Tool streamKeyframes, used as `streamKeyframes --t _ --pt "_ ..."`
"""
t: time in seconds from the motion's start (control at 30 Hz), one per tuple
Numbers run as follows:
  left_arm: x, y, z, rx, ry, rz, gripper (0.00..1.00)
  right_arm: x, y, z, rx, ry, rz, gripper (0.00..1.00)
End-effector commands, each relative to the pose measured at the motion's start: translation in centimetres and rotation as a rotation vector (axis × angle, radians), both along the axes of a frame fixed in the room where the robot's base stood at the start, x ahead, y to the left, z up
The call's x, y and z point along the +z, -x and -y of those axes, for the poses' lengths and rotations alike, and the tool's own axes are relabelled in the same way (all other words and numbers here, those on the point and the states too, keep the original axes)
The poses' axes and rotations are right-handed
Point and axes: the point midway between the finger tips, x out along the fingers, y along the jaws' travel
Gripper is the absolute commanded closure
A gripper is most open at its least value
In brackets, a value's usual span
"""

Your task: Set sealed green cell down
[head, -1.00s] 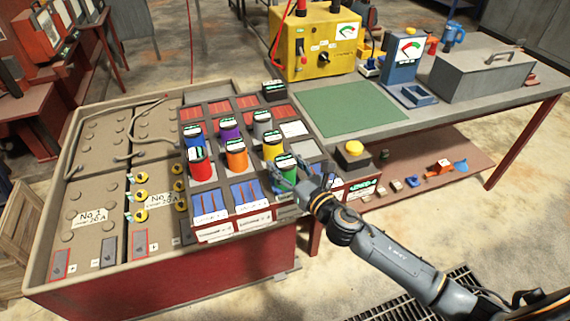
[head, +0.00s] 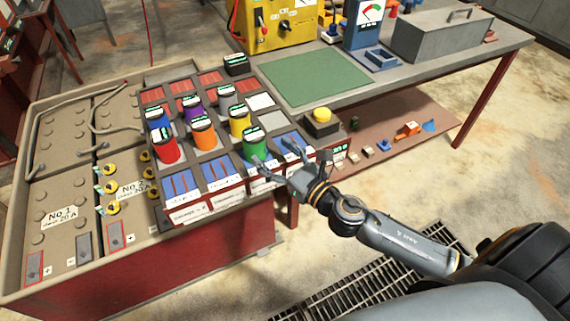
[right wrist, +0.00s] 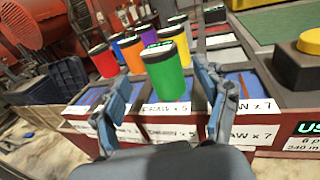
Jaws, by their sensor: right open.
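The green cell (head: 254,146), with a dark cap and a lit label on top, stands upright in the front right part of the compartmented rack (head: 232,207). It also shows in the right wrist view (right wrist: 167,78), between the spread fingers with a gap on each side. My right gripper (head: 272,155) is open and empty, just to the front right of the green cell. The cell's base is partly hidden in the head view by the near finger. My left gripper is not in view.
A yellow button box (head: 321,124) and a bench with a green mat (head: 313,78) are to the right.

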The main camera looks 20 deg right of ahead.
Motion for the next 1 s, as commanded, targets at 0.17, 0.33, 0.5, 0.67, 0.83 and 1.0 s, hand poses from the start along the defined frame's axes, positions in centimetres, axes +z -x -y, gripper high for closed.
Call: streamKeyframes --t 0.17,0.33,0.5,0.67,0.83,1.0 --pt "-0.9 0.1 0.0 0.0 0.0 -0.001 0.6 -0.3 2.6 0.8 0.0 0.001 -0.002 0.27" --pt "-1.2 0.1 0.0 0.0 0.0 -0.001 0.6 -0.1 3.8 1.1 0.001 0.0 0.0 0.27" --pt "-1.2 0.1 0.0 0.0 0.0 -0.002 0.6 0.1 4.1 1.2 0.001 0.0 0.001 0.27" --pt "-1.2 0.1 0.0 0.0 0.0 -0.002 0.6 -0.1 4.0 1.3 -0.002 -0.006 -0.005 0.27" --pt "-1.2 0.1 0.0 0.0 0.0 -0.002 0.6 -5.9 3.0 3.7 -0.085 -0.173 -0.159 0.27" --pt "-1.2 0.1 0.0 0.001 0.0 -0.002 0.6 -20.3 4.2 8.7 -0.348 -0.635 -0.493 0.27"
